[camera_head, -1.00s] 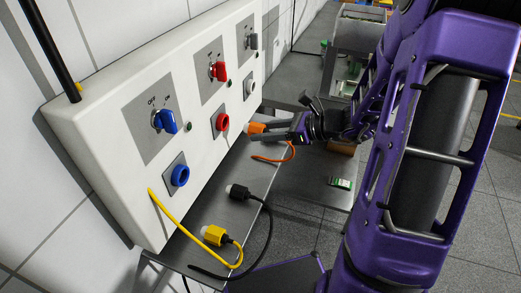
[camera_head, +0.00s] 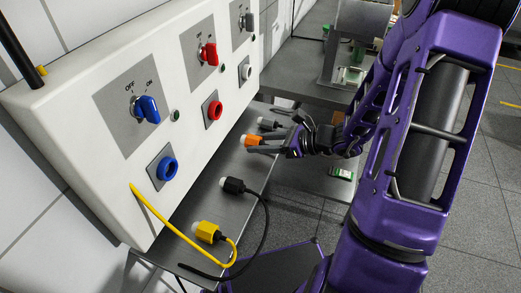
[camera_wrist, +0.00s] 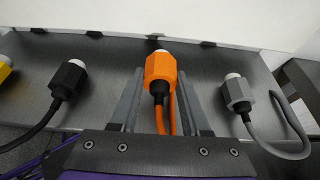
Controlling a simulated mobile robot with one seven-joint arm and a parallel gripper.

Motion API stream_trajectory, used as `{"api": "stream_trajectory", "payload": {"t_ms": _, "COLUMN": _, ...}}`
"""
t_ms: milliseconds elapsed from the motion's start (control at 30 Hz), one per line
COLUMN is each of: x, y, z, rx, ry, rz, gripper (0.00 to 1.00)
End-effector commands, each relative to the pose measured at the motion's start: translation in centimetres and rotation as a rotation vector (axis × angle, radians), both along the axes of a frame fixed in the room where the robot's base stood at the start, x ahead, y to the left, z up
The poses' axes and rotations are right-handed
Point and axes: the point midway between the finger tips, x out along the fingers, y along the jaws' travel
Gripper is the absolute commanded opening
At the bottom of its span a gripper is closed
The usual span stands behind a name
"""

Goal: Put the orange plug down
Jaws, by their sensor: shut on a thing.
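The orange plug (camera_head: 253,140) has a white tip that points toward the panel. It also shows in the wrist view (camera_wrist: 160,66), between the two fingers, with its orange cable trailing back toward my wrist. My gripper (camera_head: 268,143) is shut on the plug, and its fingers (camera_wrist: 160,88) lie on either side of it. The plug is low over the grey metal shelf (camera_head: 206,192), away from the panel. I cannot tell whether it touches the shelf. The red socket (camera_head: 212,111) on the panel is empty.
On the shelf, a black plug (camera_head: 232,185) and a yellow plug (camera_head: 208,230) lie nearer, and a grey plug (camera_head: 268,124) lies beyond. The white panel (camera_head: 75,100) with blue, red and grey switches stands behind. The shelf around the orange plug is clear.

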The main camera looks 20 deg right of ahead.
Motion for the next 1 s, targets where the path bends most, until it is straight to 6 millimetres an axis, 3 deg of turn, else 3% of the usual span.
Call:
{"api": "stream_trajectory", "payload": {"t_ms": 133, "x": 0.0, "y": 0.0, "z": -2.3, "rx": 0.001, "ry": 0.002, "rz": 0.0, "gripper": 0.0}}
{"api": "stream_trajectory", "payload": {"t_ms": 633, "x": 0.0, "y": 0.0, "z": -3.2, "rx": 0.0, "ry": 0.0, "rz": 0.0, "gripper": 0.0}}
{"api": "stream_trajectory", "payload": {"t_ms": 667, "x": 0.0, "y": 0.0, "z": -3.1, "rx": 0.0, "ry": 0.0, "rz": 0.0, "gripper": 0.5}}
{"api": "stream_trajectory", "payload": {"t_ms": 700, "x": 0.0, "y": 0.0, "z": -3.0, "rx": 0.0, "ry": 0.0, "rz": 0.0, "gripper": 0.57}}
{"api": "stream_trajectory", "payload": {"t_ms": 800, "x": 0.0, "y": 0.0, "z": -3.0, "rx": 0.0, "ry": 0.0, "rz": 0.0, "gripper": 0.75}}
{"api": "stream_trajectory", "payload": {"t_ms": 1000, "x": 0.0, "y": 0.0, "z": -3.0, "rx": 0.0, "ry": 0.0, "rz": 0.0, "gripper": 0.76}}
